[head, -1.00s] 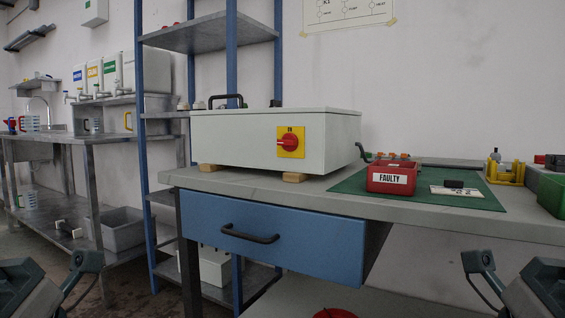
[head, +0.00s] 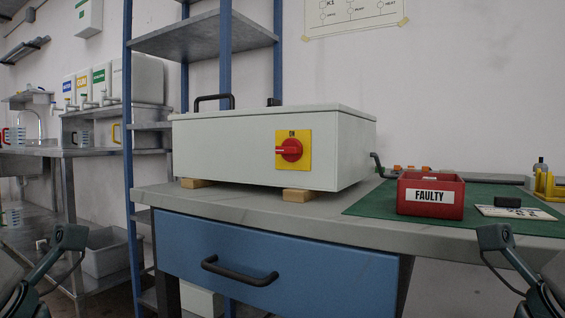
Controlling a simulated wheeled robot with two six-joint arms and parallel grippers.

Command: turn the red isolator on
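The red isolator (head: 289,150) is a rotary knob on a yellow plate (head: 305,139) on the front of a pale grey box (head: 225,150). Its handle lies horizontal, its grip end pointing left. A small dark label at the top of the plate appears to read ON. The box stands on wooden blocks (head: 297,195) on the workbench. Parts of my two arms show at the lower left and lower right corners, well apart from the isolator. The fingers of both grippers are out of the picture.
The grey bench top (head: 380,228) has a blue drawer (head: 330,275) with a black handle below its front edge. A red FAULTY bin (head: 431,181) stands on a green mat (head: 375,203) to the right. Blue-posted shelving (head: 225,80) stands behind. Space before the box front is clear.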

